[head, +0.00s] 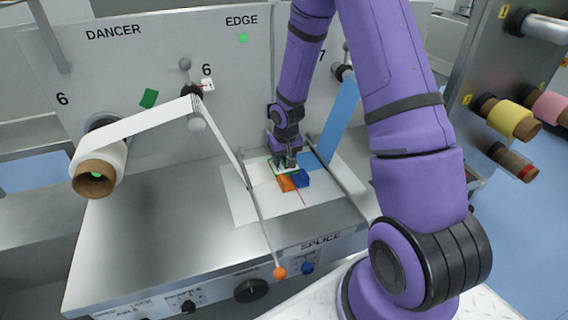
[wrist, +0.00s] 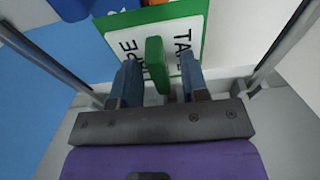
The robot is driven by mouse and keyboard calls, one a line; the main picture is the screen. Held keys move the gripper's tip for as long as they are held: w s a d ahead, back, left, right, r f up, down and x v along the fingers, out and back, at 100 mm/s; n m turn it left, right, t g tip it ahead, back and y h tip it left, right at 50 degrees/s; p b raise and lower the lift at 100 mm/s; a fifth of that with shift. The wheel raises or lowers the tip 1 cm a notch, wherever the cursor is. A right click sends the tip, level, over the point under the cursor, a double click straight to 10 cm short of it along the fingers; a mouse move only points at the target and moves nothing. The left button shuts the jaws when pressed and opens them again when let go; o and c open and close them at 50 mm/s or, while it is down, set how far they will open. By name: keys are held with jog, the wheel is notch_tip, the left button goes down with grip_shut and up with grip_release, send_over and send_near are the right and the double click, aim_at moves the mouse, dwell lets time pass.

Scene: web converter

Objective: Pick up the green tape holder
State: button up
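The green tape holder (wrist: 155,66) is an upright green block in the wrist view. It stands at a white plate with a green border (wrist: 194,24) and the black lettering "TAPE". My gripper (wrist: 158,60) is open, with one finger on each side of the block. A narrow gap shows between the block and each finger, so it is not held. In the head view my gripper (head: 285,162) points down at the plate on the steel splice table (head: 165,215). There the block is mostly hidden by the fingers.
An orange block (head: 286,184) and a blue block (head: 302,179) lie close in front of the plate. A blue web strip (head: 340,118) and a white web (head: 228,145) run down to the table. Thin metal rods flank the spot. The table's left side is clear.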

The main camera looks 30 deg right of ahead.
grip_shut()
jog(key=shift+r, duration=0.15)
